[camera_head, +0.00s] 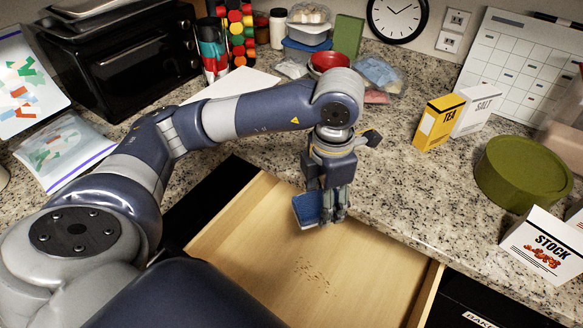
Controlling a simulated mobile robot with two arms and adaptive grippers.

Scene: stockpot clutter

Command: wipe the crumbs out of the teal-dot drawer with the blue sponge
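My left gripper (331,212) points down over the open drawer and is shut on the blue sponge (307,208). The sponge sticks out to the left of the fingers, near the drawer's counter-side edge; whether it touches the drawer floor I cannot tell. The drawer (235,235) has a pale wooden inside. Small tan crumbs (318,277) lie scattered on its floor, nearer to me than the sponge and apart from it. No teal dot shows; the drawer's front is hidden. My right gripper is not in view.
The granite counter edge runs behind the drawer. On the counter at right stand a tea box (437,122), a salt box (477,110), a green round container (524,172) and a stock box (548,243). A red bowl (328,62) and a black oven (125,65) stand behind.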

